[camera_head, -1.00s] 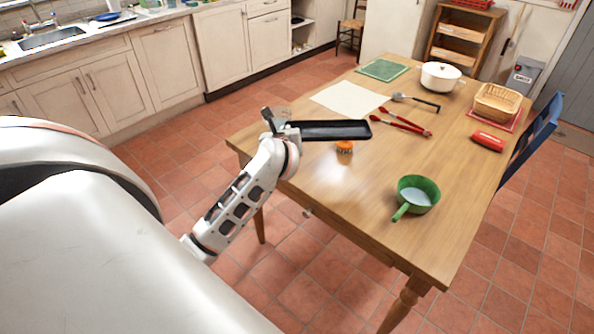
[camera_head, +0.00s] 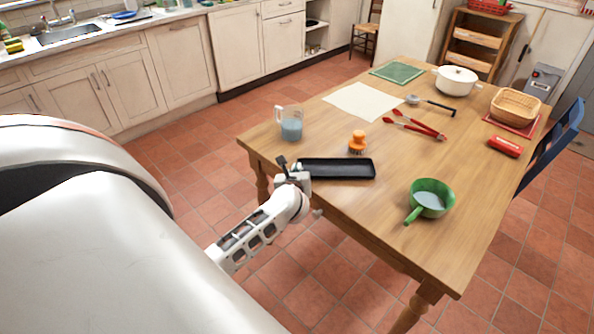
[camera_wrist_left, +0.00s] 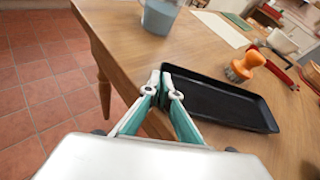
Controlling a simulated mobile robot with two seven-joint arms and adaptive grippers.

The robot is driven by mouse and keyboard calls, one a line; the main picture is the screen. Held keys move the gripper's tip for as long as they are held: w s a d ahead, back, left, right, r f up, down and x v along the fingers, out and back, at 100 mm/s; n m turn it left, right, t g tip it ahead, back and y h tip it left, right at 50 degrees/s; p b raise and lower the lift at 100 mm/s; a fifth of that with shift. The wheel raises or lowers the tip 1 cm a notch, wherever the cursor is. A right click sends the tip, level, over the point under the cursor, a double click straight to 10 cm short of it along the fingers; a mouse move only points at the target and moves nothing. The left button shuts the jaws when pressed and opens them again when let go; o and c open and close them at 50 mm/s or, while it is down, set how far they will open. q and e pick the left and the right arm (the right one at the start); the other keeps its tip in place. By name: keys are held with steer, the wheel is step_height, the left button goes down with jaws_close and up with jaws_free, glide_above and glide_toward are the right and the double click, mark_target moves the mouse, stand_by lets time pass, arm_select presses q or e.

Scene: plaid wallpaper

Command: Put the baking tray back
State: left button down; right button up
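The black baking tray (camera_head: 338,168) is at the table's near left edge, level and low over the wood; I cannot tell if it rests fully on it. It also shows in the left wrist view (camera_wrist_left: 220,103). My left gripper (camera_head: 299,180) is at the tray's left short end. In the left wrist view its fingertips (camera_wrist_left: 163,88) pinch the tray's rim near a corner. My right gripper is not in view.
A measuring jug (camera_head: 290,124) and an orange brush (camera_head: 357,143) stand close behind the tray. A green pan (camera_head: 430,196) is to the right. Red tongs (camera_head: 418,125), a ladle (camera_head: 430,103) and a white pot (camera_head: 456,81) are farther back. The table front between tray and pan is clear.

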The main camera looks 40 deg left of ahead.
arm_select(q)
steer(key=c, duration=2.8)
jaws_free()
steer(key=shift+f, duration=0.25)
steer(key=o, duration=0.5)
steer(key=shift+r, duration=0.1)
